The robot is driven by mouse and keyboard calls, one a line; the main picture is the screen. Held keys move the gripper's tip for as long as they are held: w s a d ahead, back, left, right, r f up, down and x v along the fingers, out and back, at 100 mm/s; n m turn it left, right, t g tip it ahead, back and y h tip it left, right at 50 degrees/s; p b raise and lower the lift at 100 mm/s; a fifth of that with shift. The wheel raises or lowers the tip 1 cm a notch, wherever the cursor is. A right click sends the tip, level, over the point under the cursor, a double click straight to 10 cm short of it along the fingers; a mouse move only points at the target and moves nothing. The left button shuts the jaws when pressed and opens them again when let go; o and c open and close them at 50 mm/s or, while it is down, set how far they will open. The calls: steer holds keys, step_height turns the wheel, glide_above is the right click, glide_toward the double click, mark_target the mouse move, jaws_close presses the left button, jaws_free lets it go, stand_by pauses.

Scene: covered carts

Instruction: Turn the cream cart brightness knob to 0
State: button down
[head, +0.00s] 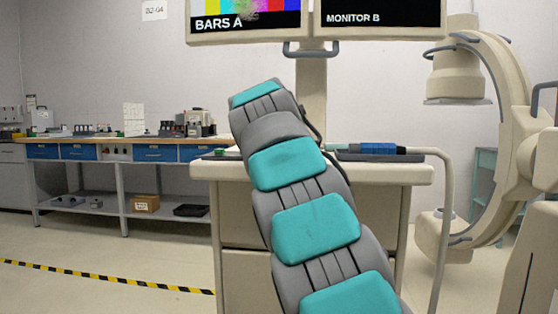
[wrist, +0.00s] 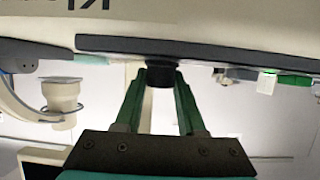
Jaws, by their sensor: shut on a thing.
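The cream cart (head: 410,174) stands ahead of me, with two monitors above it. In the wrist view its cream body (wrist: 230,32) and a dark panel strip (wrist: 240,53) run across the top. A short black knob (wrist: 160,76) projects from that strip. My gripper (wrist: 160,84) has its two green fingers on either side of the knob, shut on it. The knob's pointer and any scale marks do not show. In the head view my arm covers the middle of the cart, and the gripper and knob are hidden behind it.
The left monitor (head: 215,30) shows colour bars and "BARS A"; the other (head: 380,18) reads "MONITOR B". A blue-and-black item (head: 378,149) lies on the cart top. A C-shaped machine (head: 490,190) stands right. A workbench (head: 110,140) is left, with open floor before it.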

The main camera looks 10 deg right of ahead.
steer(key=shift+n+t+y, duration=0.3)
steer(key=shift+n+y, duration=0.6)
steer(key=shift+y, duration=0.2)
steer(key=n+y, duration=0.3)
steer(key=y, duration=0.1)
steer(key=shift+n, duration=0.3)
steer(key=shift+n+g+y+p, duration=0.5)
steer(key=shift+n+g+y, duration=0.1)
steer(key=shift+n+y, duration=1.45)
steer(key=shift+y, duration=0.25)
steer(key=c, duration=0.5)
jaws_free()
steer(key=v, duration=0.7)
steer(key=shift+s+d+r, duration=0.2)
steer(key=shift+s+r, duration=0.05)
steer(key=shift+r, duration=0.05)
